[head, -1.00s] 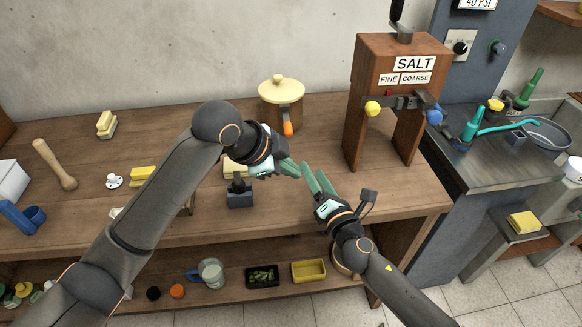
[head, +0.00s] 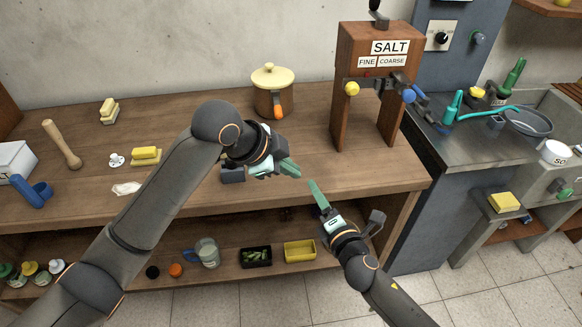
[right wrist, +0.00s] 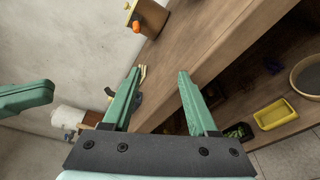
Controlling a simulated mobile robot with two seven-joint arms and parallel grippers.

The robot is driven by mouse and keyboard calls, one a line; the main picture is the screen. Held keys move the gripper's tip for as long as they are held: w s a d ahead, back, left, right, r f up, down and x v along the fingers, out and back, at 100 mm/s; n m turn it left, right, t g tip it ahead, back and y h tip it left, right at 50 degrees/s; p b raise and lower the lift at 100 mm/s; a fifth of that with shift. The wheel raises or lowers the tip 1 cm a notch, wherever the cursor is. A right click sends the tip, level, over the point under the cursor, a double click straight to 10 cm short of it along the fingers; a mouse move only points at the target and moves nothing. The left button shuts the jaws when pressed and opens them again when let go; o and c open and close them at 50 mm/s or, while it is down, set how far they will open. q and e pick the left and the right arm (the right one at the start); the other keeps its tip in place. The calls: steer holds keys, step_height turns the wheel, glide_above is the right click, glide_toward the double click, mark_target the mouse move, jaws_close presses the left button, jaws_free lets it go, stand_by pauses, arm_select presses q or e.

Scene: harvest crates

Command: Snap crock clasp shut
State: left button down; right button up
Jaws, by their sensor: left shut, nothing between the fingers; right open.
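The crock (head: 273,98) is a brown pot with a cream lid (head: 273,75) at the back of the wooden counter, left of the salt dispenser. Its orange clasp (head: 279,111) hangs on the front; whether it is latched is too small to tell. In the right wrist view the crock (right wrist: 152,16) and its clasp (right wrist: 136,27) show at the top. My left gripper (head: 292,170) is shut and empty, in front of and below the crock, apart from it. My right gripper (head: 314,186) is open and empty near the counter's front edge; it also shows in the right wrist view (right wrist: 160,75).
The salt dispenser (head: 381,55) stands right of the crock. A pestle (head: 62,145), yellow blocks (head: 146,153) and a blue clamp-like item (head: 32,191) lie on the left. The lower shelf holds a mug (head: 208,252) and a yellow tray (head: 300,250). Counter between crock and dispenser is clear.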

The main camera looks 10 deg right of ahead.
steer(key=s+d+f+m+g, duration=0.2)
steer(key=s+f+m+g, duration=0.1)
steer(key=s+f+m, duration=0.75)
steer(key=s+d+f+m+g, duration=0.2)
steer(key=s+f+m+g, duration=0.35)
steer(key=s+m, duration=0.8)
arm_select(q)
step_height(320, 180, down, 11)
steer(key=m+t+b, duration=0.1)
steer(key=t+b, duration=0.1)
steer(key=b, duration=0.4)
steer(key=shift+s+t+b, duration=0.3)
steer(key=shift+t+b, duration=0.05)
steer(key=shift+t, duration=0.05)
arm_select(e)
step_height(320, 180, down, 7)
steer(key=a+t, duration=0.1)
steer(key=shift+w+a+r+n, duration=0.2)
steer(key=shift+a+n, duration=0.05)
steer(key=shift+n, duration=0.15)
steer(key=shift+s+d+f+t+h, duration=0.1)
steer(key=shift+d+f+t+h, duration=0.1)
steer(key=shift+t+h, duration=0.1)
arm_select(q)
steer(key=shift+r, duration=0.15)
arm_select(e)
steer(key=shift+s+f, duration=0.1)
steer(key=shift+s, duration=0.15)
